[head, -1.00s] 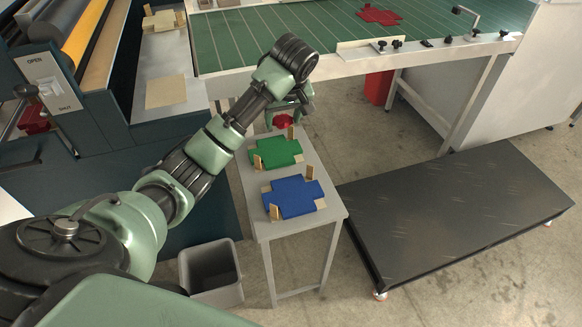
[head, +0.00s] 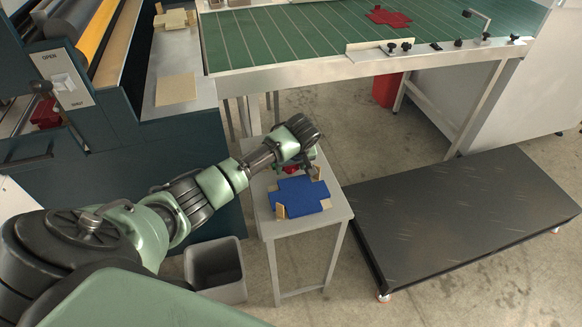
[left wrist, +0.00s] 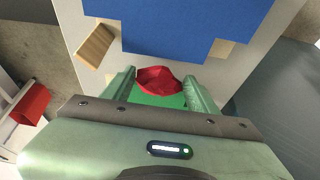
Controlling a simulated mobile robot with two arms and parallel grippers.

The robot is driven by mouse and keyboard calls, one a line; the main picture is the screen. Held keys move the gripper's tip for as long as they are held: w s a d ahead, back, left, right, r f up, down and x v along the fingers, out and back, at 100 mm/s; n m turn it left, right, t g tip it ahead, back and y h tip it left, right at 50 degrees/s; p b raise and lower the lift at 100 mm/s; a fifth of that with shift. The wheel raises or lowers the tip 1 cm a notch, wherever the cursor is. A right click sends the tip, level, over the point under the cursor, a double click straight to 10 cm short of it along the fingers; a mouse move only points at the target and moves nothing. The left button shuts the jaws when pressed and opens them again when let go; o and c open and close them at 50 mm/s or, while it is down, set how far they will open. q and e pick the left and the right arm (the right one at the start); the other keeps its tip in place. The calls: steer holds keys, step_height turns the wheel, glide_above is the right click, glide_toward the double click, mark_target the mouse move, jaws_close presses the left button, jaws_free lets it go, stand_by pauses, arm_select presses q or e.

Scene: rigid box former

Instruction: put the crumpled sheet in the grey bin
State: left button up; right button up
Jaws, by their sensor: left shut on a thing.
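The crumpled sheet (left wrist: 158,79) is red and sits between the fingers of my left gripper (left wrist: 160,86) in the left wrist view. In the head view, a bit of red (head: 291,169) shows at my left gripper (head: 296,172), over the far part of the small table. The gripper is shut on the sheet. The grey bin (head: 214,268) stands open on the floor at the lower left of the small table, apart from the gripper. My right gripper is not in view.
The small grey table (head: 315,225) carries a blue blank (head: 300,195) between wooden blocks. A green blank (left wrist: 160,100) shows behind the sheet in the left wrist view. A low black platform (head: 450,225) lies at right; a green-topped bench (head: 290,40) stands behind.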

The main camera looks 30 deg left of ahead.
arm_select(q)
steer(key=shift+f, duration=0.25)
steer(key=shift+f, duration=0.1)
steer(key=o, duration=1.3)
